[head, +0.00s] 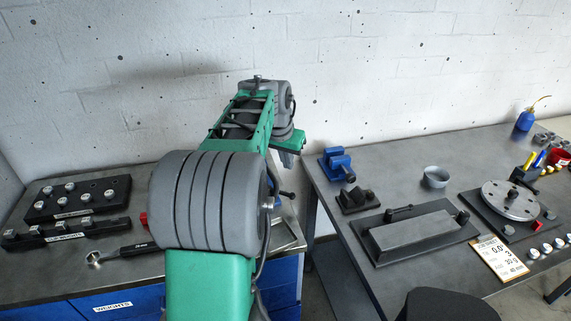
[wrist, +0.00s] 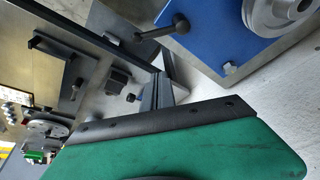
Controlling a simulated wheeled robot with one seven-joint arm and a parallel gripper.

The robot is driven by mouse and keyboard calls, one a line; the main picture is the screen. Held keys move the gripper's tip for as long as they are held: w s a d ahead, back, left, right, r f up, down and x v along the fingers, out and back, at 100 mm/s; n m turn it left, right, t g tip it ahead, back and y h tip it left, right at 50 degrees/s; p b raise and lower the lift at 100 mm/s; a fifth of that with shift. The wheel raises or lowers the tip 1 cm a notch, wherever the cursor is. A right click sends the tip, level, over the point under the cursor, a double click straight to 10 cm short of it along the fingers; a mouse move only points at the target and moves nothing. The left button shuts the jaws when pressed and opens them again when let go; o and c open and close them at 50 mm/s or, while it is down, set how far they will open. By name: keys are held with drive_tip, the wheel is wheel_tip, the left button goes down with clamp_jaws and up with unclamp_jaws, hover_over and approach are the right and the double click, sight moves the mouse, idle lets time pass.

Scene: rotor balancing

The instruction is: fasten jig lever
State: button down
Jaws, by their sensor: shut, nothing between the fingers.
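The jig shows in the wrist view as a blue plate (wrist: 215,48) with a grey wheel (wrist: 280,14) on it. The jig lever (wrist: 162,31) is a dark bar with a round black knob, at the plate's left edge. My gripper (wrist: 158,92) is shut and empty, below the lever in the wrist view and apart from it. In the head view my gripper (head: 287,160) hangs between the two tables, and my arm hides most of the jig. A small dark handle (head: 287,194) shows beside my arm; I cannot tell if it is the lever.
A weight rack (head: 85,195) and a dark-handled tool (head: 125,252) lie on the left bench. The right table (head: 345,235) carries a blue vise (head: 337,164), a dark base with a long block (head: 415,231), a round disc (head: 511,200) and a clipboard (head: 502,258). A gap separates the tables.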

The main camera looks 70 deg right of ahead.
drive_tip(key=f, duration=0.2)
drive_tip(key=f+p, duration=0.1)
drive_tip(key=f, duration=0.3)
drive_tip(key=shift+w+a+f+p, duration=0.1)
drive_tip(key=shift+a+f+p, duration=0.25)
drive_tip(key=shift+a+f, duration=0.15)
drive_tip(key=shift+a, duration=0.2)
drive_tip(key=shift+f, duration=0.15)
